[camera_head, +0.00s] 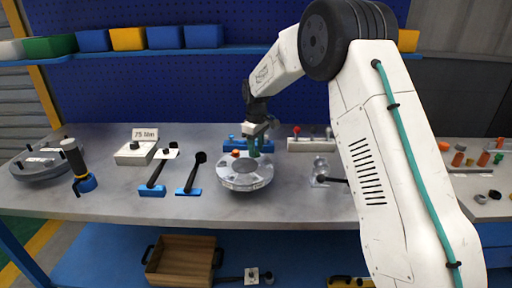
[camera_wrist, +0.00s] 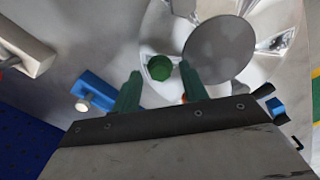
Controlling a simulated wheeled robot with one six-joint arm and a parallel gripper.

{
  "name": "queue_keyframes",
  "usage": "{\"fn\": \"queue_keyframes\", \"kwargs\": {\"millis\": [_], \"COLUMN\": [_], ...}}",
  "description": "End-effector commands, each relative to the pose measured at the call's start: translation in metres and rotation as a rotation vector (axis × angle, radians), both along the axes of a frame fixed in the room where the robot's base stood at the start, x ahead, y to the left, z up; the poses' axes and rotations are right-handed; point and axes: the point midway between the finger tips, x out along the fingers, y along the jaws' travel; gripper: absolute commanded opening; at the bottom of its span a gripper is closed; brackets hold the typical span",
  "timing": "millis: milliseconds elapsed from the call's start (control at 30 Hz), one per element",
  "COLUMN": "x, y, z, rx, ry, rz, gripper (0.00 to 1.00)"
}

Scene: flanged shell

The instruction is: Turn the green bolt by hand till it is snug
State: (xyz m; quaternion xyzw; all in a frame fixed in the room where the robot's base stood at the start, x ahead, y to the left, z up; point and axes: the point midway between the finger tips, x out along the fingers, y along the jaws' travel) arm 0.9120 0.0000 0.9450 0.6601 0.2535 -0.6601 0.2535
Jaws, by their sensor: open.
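The green bolt (camera_wrist: 159,67) shows in the wrist view as a green head seen from above, on the flanged shell (camera_wrist: 168,25). My gripper (camera_wrist: 160,73) is open, with its two green fingers on either side of the bolt head and a gap visible on both sides. In the head view my gripper (camera_head: 252,148) points down over the back right of the round grey shell (camera_head: 244,184). There the bolt cannot be told apart from the green fingers. An orange-red bolt (camera_head: 236,153) stands on the shell left of my gripper; in the wrist view only a red bit shows by the right finger.
Left of the shell lie two black-handled tools (camera_head: 194,172) on blue holders and a box with a "75 Nm" sign (camera_head: 145,134). A blue-and-white fixture (camera_head: 234,144) stands close behind the shell. A clear piece (camera_head: 320,170) lies to the right. The bench front is clear.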

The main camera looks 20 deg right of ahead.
Motion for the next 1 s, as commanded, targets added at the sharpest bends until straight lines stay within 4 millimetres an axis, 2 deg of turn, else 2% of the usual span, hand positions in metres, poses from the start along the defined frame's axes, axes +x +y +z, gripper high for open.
{"fn": "queue_keyframes", "kwargs": {"millis": [33,167,200,567,767,1000], "x": [0.0,-0.0001,-0.0001,0.0,0.0,0.0001], "y": [0.0,-0.0001,-0.0001,-0.0001,-0.0001,-0.0001], "z": [0.0001,0.0002,0.0002,0.0004,0.0005,0.0009], "rx": [0.0,0.0,0.0,0.0,0.0,-0.001], "ry": [0.0,0.0,0.0,0.0,0.0,-0.001], "rz": [0.0,0.0,0.0,-0.046,-0.16,-0.374], "gripper": [0.38,0.02,0.0,0.0,0.0,0.0]}}
